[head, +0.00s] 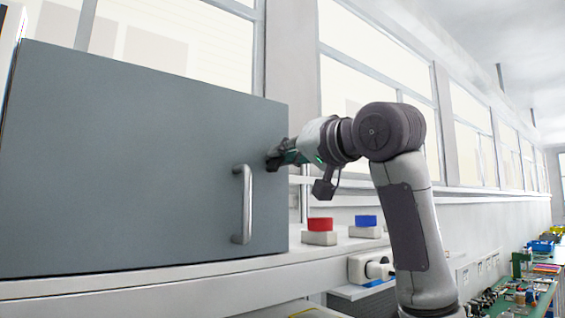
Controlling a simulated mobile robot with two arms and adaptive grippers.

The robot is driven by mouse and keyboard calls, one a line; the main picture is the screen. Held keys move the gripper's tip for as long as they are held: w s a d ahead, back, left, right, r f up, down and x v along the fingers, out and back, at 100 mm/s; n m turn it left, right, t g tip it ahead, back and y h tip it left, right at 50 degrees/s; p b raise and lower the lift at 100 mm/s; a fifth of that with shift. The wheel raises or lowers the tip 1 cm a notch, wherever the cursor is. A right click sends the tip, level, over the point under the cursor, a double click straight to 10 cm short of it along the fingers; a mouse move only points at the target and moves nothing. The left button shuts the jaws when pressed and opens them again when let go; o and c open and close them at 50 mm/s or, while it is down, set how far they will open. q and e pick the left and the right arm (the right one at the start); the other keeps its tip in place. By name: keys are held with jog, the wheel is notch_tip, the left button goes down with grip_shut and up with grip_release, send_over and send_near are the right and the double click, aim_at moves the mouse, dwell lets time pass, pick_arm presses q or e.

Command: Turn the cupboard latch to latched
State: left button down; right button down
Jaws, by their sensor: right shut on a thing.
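The cupboard (140,160) is a grey box with a flat front door, standing on a white surface at the left. Its door looks closed, with a vertical silver bar handle (246,205) near the right edge. My right gripper (274,160) is at the door's right edge, above and to the right of the handle. It is shut on a small dark part there, which looks like the cupboard latch. The gripper mostly hides the latch, so I cannot tell its angle. My left gripper is not in view.
A green workbench (535,303) with several small items is at the far lower right. Windows line the wall behind.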

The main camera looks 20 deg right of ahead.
jog(key=m+b, duration=0.1)
jog(key=m, duration=0.3)
jog(key=m+b, duration=0.2)
jog(key=m, duration=0.2)
jog(key=f+m+b, duration=0.1)
jog(key=m+b, duration=0.1)
jog(key=m, duration=0.2)
jog(key=shift+w+d, duration=0.1)
jog(key=shift+d, duration=0.2)
jog(key=shift+b, duration=0.3)
jog(key=c, duration=1.2)
grip_release()
jog(key=v, duration=1.2)
